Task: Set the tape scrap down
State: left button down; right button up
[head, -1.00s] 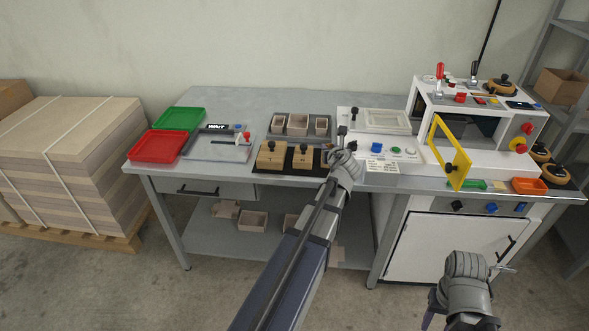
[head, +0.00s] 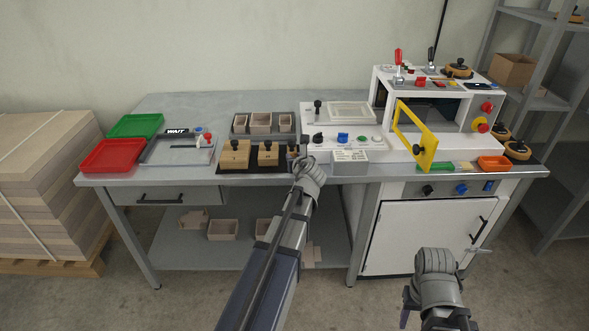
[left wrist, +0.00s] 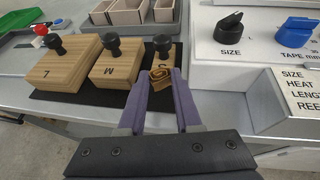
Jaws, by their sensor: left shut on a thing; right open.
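The tape scrap (left wrist: 162,77) is a small brown curl between the purple fingertips of my left gripper (left wrist: 160,86) in the left wrist view. My left gripper (head: 302,156) is shut on it. It is over the bench's front part, at the wooden block marked S (left wrist: 161,49), which it partly hides. The scrap is too small to make out in the head view. My right gripper (head: 472,251) is open and empty, low in front of the white cabinet.
Wooden blocks L (left wrist: 72,66) and M (left wrist: 115,65) stand on a black mat (left wrist: 62,99). The white machine (head: 392,152) has an open yellow door (head: 414,140).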

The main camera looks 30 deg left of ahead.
pick_arm(q)
jog(key=shift+f+b, duration=1.45)
jog(key=shift+f, duration=0.25)
jog(key=shift+f, duration=0.15)
jog(key=c, duration=0.6)
grip_release()
jog(key=shift+s+d+r, duration=0.1)
jog(key=shift+r, duration=0.25)
jog(key=p+v, duration=0.4)
jog(key=v, duration=0.7)
jog(key=shift+s+d+p, duration=0.15)
jog(key=shift+s+p, duration=0.1)
jog(key=shift+p, duration=0.1)
